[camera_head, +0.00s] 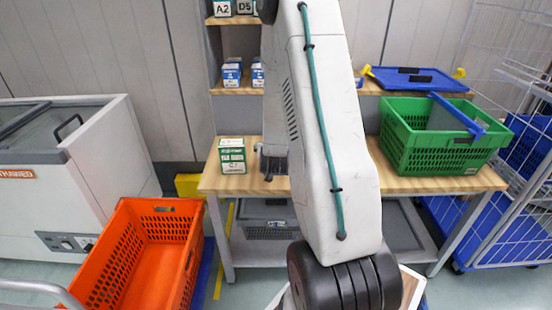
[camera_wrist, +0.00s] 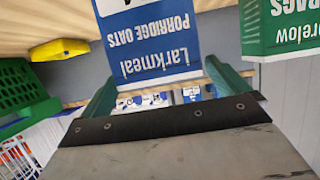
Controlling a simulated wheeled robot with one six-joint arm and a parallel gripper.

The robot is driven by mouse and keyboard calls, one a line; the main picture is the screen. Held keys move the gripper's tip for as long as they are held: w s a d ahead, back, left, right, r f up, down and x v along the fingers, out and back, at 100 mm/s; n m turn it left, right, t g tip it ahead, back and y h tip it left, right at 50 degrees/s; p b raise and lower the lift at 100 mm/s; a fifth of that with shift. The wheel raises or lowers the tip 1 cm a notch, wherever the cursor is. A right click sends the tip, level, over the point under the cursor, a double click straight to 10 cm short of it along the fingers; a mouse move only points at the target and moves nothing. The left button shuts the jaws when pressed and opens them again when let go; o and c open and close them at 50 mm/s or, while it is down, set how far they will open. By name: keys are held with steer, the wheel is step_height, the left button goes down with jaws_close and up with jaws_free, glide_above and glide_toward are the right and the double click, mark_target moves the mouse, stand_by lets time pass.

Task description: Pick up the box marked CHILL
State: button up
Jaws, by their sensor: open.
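No box with a readable CHILL mark shows in either view. In the wrist view, which looks upside down, a blue and white box (camera_wrist: 155,45) reads Larkmeal Porridge Oats. My gripper (camera_wrist: 160,74) is open, its two green fingers apart at the lower edge of that box's face. I cannot tell whether the box is between the fingers or beyond them. A green and white box (camera_wrist: 280,28) stands to its right.
Blue and white boxes (camera_head: 232,72) stand on a shelf. A green crate (camera_head: 410,150) is on the table's right side, with a blue tray (camera_head: 415,80) behind. An orange tote (camera_head: 120,240) stands at left beside a white chest freezer (camera_head: 110,150). A wire cage trolley (camera_head: 505,200) is at right.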

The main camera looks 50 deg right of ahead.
steer(key=x, duration=0.4)
steer(key=shift+d, duration=0.2)
steer(key=c, duration=1.3)
steer(key=shift+r, duration=0.15)
